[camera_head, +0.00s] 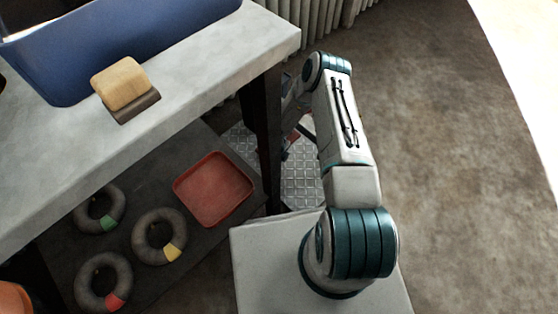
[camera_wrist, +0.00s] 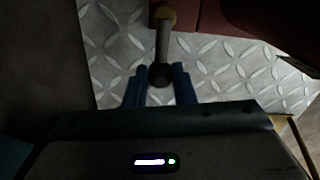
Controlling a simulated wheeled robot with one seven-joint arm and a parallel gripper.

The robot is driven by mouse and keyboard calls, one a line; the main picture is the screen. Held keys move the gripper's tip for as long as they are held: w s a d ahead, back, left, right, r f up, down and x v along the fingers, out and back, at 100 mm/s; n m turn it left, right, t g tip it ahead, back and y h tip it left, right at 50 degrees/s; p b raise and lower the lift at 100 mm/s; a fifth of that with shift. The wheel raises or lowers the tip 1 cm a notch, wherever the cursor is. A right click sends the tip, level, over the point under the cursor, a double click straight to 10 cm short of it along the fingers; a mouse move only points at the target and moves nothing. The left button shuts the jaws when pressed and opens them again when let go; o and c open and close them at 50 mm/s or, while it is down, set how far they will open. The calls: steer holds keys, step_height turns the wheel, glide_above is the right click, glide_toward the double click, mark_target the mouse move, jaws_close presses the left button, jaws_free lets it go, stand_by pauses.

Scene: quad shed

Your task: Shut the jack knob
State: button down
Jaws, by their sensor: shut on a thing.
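In the wrist view, the jack knob (camera_wrist: 160,78) is a dark round end on a short grey rod, which runs up to a small brass-coloured piece (camera_wrist: 163,13). The blue fingers of my gripper (camera_wrist: 160,72) stand on either side of the knob and are shut on it. Dark red parts (camera_wrist: 215,15), perhaps the jack's body, show at the top of the wrist view. The exact contact of the fingers is dim. In the head view my arm reaches down beside the bench, and the knob and my gripper are hidden.
A diamond-pattern metal plate (camera_wrist: 110,75) lies under the knob. In the head view a grey bench (camera_head: 215,60) with a dark leg (camera_head: 262,140) stands close left of my arm. It bears a blue bin (camera_head: 75,75) and a wooden-topped block (camera_head: 120,82). Open floor (camera_head: 460,180) lies right.

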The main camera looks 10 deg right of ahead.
steer(key=shift+d, duration=0.25)
steer(key=c, duration=1.2)
jaws_free()
steer(key=shift+a, duration=0.1)
step_height(320, 180, up, 14)
steer(key=p, duration=0.6)
steer(key=shift+s+a+f, duration=0.15)
steer(key=shift+s+a, duration=0.05)
